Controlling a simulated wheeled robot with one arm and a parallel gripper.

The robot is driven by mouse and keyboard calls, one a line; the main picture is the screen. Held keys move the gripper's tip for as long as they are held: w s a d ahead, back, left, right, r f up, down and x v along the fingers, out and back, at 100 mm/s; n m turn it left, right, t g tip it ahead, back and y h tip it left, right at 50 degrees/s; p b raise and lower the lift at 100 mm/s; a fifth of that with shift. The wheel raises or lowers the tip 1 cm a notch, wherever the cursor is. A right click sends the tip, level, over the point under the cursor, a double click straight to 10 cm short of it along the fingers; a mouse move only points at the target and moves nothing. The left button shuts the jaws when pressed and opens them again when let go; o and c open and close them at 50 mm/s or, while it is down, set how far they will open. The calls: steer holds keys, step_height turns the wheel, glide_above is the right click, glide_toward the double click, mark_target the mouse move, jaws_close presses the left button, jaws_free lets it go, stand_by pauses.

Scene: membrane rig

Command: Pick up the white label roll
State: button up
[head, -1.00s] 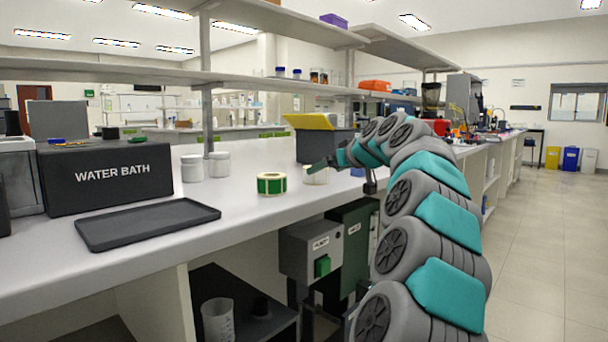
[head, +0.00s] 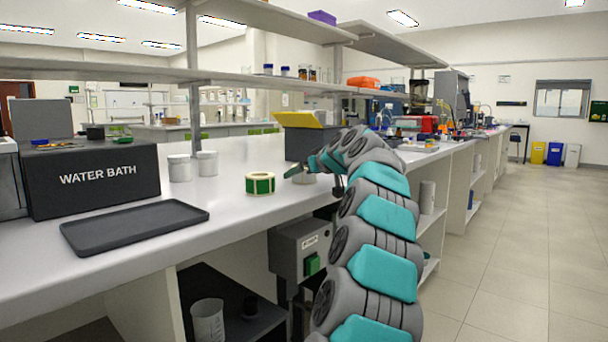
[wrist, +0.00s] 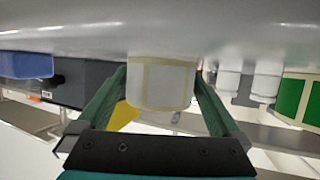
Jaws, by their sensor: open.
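The white label roll (head: 304,179) sits on the bench top, mostly hidden behind my gripper in the head view. In the wrist view, which looks upside down, the white label roll (wrist: 161,83) shows pale squares on its side and lies between the fingers. My gripper (wrist: 159,80) is open, with one green finger on each side of the roll. Whether either finger touches it I cannot tell. In the head view my gripper (head: 298,172) is low over the bench at the roll.
A green label roll (head: 260,184) stands just left of the white one. Two white jars (head: 193,167), a black tray (head: 135,227) and a water bath box (head: 92,180) are farther left. A dark grey bin with yellow (head: 305,142) stands behind. Shelves (head: 270,88) overhang the bench.

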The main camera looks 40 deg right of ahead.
steer(key=c, duration=1.2)
steer(key=shift+c, duration=0.2)
steer(key=shift+r, duration=0.1)
